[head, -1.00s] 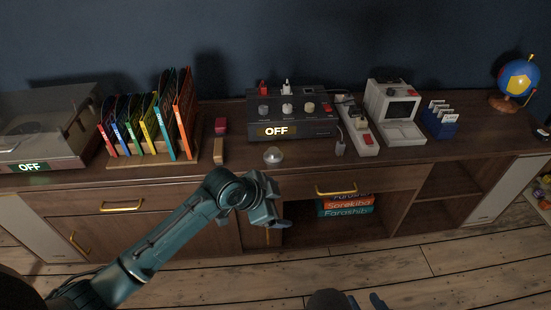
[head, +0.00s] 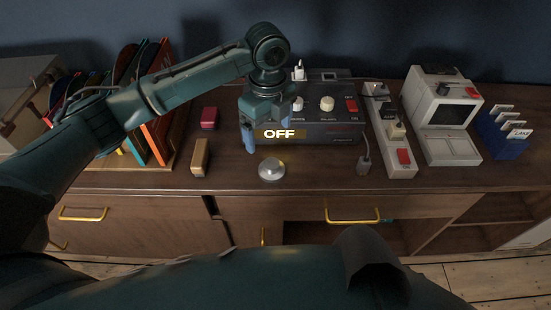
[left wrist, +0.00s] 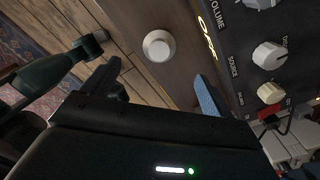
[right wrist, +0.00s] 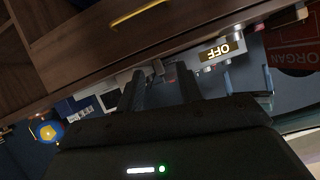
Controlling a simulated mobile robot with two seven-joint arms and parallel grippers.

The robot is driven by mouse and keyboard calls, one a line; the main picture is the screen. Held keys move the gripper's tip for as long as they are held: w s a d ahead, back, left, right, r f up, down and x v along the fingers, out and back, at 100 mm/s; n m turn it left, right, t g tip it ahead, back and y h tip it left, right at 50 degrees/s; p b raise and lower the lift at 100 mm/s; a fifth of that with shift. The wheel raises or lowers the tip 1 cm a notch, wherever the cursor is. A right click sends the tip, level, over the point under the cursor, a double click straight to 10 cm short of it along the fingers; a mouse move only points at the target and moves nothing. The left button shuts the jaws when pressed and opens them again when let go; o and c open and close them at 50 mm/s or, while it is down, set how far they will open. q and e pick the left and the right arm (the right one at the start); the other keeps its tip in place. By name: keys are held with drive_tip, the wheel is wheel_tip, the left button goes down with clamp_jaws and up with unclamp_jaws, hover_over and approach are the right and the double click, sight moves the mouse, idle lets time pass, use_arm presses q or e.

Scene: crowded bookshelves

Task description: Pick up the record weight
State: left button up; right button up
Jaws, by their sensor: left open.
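The record weight (head: 271,169) is a small silver round puck standing on the wooden cabinet top near its front edge, in front of the amplifier. My left gripper (head: 272,130) is above and behind it in the head view, pointing down, open and empty. In the left wrist view the weight (left wrist: 158,46) appears between the open fingers (left wrist: 158,76), beyond their tips and apart from them. My right gripper (right wrist: 158,74) shows in the right wrist view with its fingers apart and nothing between them, facing the cabinet front.
The black amplifier (head: 330,122) with an OFF sign stands behind the weight. A wooden block (head: 200,157) and a red block (head: 208,118) are left of it. A power strip (head: 398,147), small computer (head: 446,140) and record rack (head: 152,160) flank the area.

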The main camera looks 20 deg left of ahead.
use_arm(q)
hover_over(272, 163)
drive_tip(key=f, duration=0.6)
drive_tip(key=shift+a+f+b, duration=0.2)
drive_tip(key=shift+a+b, duration=0.15)
drive_tip(key=shift+d+f+b, duration=0.15)
drive_tip(key=shift+f+b, duration=0.05)
drive_tip(key=shift+f, duration=1.15)
drive_tip(key=shift+d+f+b, duration=0.15)
drive_tip(key=shift+f, duration=1.15)
drive_tip(key=shift+s, duration=0.1)
drive_tip(key=shift+c, duration=0.5)
drive_tip(key=c, duration=1.3)
wheel_tip(272, 163, up, 10)
drive_tip(key=shift+f+p, duration=0.1)
drive_tip(key=shift+p, duration=0.6)
drive_tip(key=shift+r, duration=0.2)
